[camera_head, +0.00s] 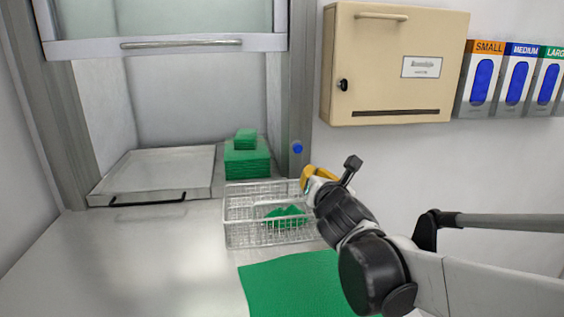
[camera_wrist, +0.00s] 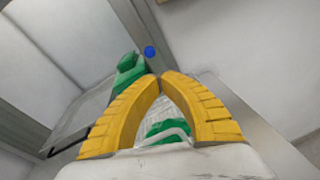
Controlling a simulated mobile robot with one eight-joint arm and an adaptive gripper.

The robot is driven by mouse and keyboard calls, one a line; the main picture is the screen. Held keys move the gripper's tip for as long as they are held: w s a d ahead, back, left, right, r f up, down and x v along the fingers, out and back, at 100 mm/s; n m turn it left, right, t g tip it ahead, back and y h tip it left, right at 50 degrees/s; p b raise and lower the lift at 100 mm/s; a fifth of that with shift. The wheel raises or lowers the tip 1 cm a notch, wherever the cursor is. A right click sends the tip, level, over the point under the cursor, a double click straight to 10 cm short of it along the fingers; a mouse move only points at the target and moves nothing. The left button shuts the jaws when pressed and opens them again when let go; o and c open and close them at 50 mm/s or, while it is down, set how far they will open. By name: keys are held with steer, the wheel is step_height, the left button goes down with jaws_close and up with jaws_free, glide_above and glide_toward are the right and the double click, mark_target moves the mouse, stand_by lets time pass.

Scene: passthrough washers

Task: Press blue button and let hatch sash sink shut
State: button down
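The blue button (camera_head: 297,148) is on the grey right post of the hatch. In the wrist view the blue button (camera_wrist: 150,52) shows just beyond and slightly left of my fingertips, with nothing covering it. The hatch sash (camera_head: 190,44) is raised, with a bar handle along its lower rail and the opening clear below it. My gripper (camera_head: 307,176) is just below and right of the button in the head view. In the wrist view my gripper (camera_wrist: 161,77) has its yellow fingertips together, with nothing between them. I cannot tell contact with the button; a gap seems to remain.
A wire basket (camera_head: 236,224) with green cloth stands on the counter below my gripper. A stack of green cloths (camera_head: 247,160) and a pale tray (camera_head: 155,172) sit in the hatch. A beige cabinet (camera_head: 375,70) and glove boxes (camera_head: 483,80) hang on the right wall.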

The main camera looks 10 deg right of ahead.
mark_target(295, 151)
steer(key=w+a+n, duration=0.1)
steer(key=n, duration=0.1)
steer(key=w+n+y, duration=0.1)
steer(key=n, duration=0.1)
steer(key=shift+a+t, duration=0.4)
steer(key=w+b, duration=0.1)
steer(key=w, duration=0.3)
steer(key=w+b, duration=0.2)
steer(key=w, duration=0.2)
steer(key=w+f+b, duration=0.1)
steer(key=w, duration=0.4)
steer(key=shift+d+f+b, duration=0.1)
steer(key=shift+d+b, duration=0.2)
steer(key=shift+w, duration=0.5)
